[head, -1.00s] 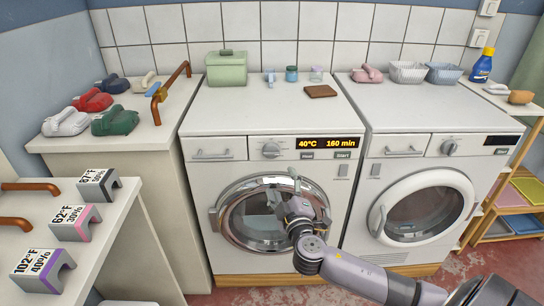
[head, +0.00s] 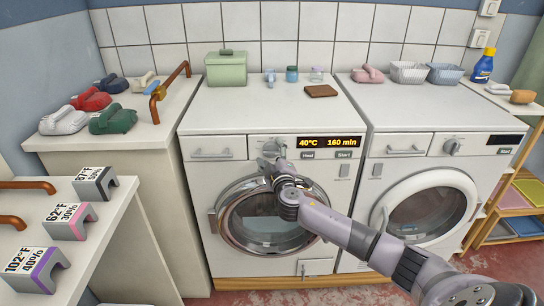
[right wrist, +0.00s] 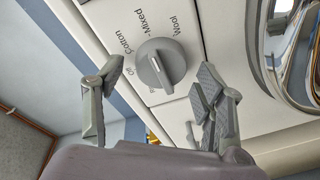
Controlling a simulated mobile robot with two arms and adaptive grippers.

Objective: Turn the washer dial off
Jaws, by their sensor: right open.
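My right gripper (head: 270,168) is open, just in front of and below the dial. In the wrist view its fingers (right wrist: 161,80) stand on either side of the dial, apart from it. My left gripper is not in view.
A second machine (head: 370,225) with a dark display stands to the right. A green box (head: 226,70) and small jars stand on the washer top. The washer's round door (head: 225,215) is below my right gripper. A counter with irons (head: 113,120) is at the left.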

